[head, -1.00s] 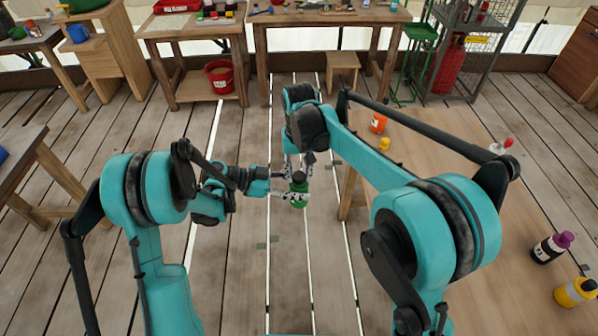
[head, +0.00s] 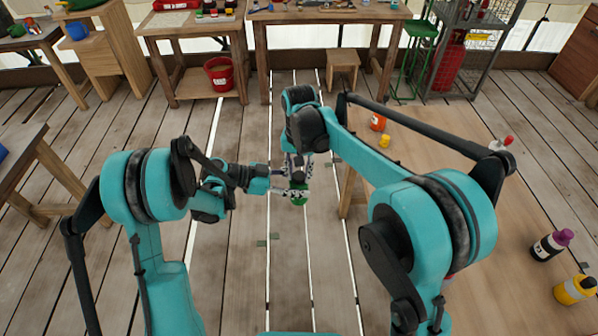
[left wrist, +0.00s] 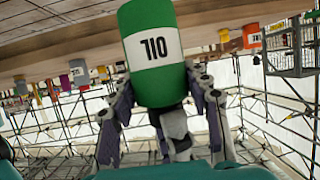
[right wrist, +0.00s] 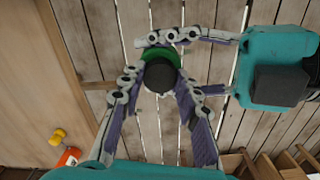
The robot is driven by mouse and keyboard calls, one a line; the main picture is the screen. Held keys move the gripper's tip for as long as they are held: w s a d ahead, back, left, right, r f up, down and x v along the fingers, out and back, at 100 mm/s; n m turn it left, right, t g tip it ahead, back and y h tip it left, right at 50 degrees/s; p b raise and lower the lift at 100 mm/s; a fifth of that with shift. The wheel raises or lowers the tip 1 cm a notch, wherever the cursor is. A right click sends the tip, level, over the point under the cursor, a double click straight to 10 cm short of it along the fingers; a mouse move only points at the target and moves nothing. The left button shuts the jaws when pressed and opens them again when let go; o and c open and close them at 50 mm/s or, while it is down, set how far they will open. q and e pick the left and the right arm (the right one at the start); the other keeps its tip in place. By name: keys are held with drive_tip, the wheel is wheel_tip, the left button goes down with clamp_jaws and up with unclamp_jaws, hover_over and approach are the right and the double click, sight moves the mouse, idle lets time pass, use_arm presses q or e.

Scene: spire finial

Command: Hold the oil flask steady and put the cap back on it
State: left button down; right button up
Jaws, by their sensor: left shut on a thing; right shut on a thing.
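The green oil flask (left wrist: 158,82) with a white OIL label fills the middle of the left wrist view, which shows it upside down. My left gripper (head: 290,192) is shut around the flask in mid-air; its fingers flank the green body (right wrist: 160,55) in the right wrist view. The black cap (right wrist: 160,78) is between the fingertips of my right gripper (right wrist: 156,88), shut on it. The cap lines up over the flask's top. Whether it touches or sits on the neck I cannot tell. In the head view the right gripper (head: 299,178) hides the cap.
A wooden table at the right (head: 480,190) carries an orange bottle (head: 378,122), a yellow one (head: 384,141), a purple-capped bottle (head: 552,245) and a yellow bottle (head: 575,290). Workbenches (head: 330,15) stand at the back. The plank floor below the grippers is clear.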

drive_tip(key=m, duration=0.7)
drive_tip(key=shift+m, duration=0.3)
drive_tip(key=m, duration=1.9)
drive_tip(key=shift+w+f+m, duration=0.1)
drive_tip(key=shift+m, duration=0.2)
drive_tip(key=o, duration=0.7)
drive_tip(key=shift+o, duration=0.2)
